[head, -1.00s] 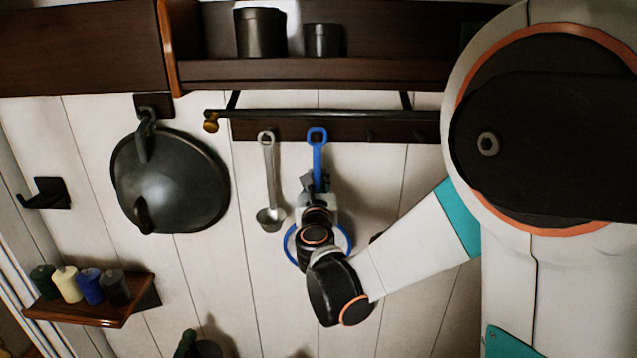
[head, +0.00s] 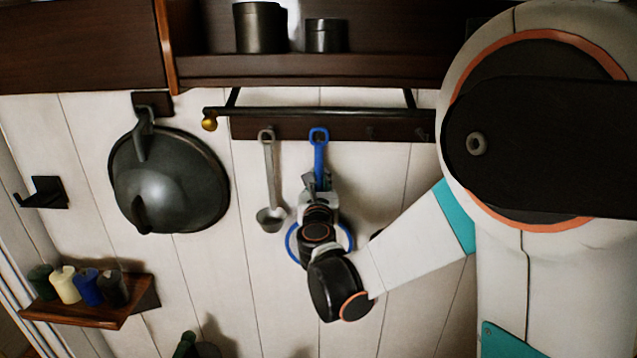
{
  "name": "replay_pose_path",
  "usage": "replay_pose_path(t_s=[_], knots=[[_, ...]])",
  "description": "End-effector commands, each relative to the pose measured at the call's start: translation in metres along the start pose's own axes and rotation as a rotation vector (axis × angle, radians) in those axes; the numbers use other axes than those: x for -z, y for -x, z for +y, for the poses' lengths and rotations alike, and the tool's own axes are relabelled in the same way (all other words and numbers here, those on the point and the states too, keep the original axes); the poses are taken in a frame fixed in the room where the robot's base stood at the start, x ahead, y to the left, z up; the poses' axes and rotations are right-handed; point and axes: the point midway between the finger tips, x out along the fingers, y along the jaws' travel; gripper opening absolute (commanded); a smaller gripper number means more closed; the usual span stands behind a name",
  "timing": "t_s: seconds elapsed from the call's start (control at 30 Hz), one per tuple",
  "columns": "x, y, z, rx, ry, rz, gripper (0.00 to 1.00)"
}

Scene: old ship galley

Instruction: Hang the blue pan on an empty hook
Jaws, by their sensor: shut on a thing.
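The blue pan (head: 319,150) is upright against the white wall, its handle pointing up and its blue rim showing around my gripper. The looped end of its handle overlaps the dark hook board (head: 350,128); I cannot tell whether the loop is around a hook. My gripper (head: 318,182) is shut on the handle below the loop. The gripper and wrist hide most of the pan's body. To the right on the board, small dark hooks (head: 370,132) show with nothing on them. A grey ladle (head: 269,180) hangs just left of the pan.
A dark rail (head: 300,112) with a brass end runs in front of the board, under a shelf with two dark canisters (head: 260,28). A large dark wok (head: 170,180) hangs at left. A small shelf (head: 95,312) holds several spools. My arm covers the right side.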

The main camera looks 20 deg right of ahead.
Motion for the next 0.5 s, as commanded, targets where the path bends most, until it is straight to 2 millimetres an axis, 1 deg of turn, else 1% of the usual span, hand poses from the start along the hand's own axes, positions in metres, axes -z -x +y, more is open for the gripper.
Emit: replay_pose_path(t_s=[0.33,0.37,0.4,0.43,0.5], knots=[[-0.0003,0.0000,0.0000,0.000,0.000,0.000,0.00],[-0.0003,0.0000,0.0000,0.000,0.000,0.000,0.24],[-0.0003,0.0000,0.0000,0.000,0.000,0.000,0.33],[-0.0003,0.0000,0.0001,0.000,0.000,0.000,0.40],[-0.0003,0.0000,0.0001,0.000,0.000,0.000,0.40]])
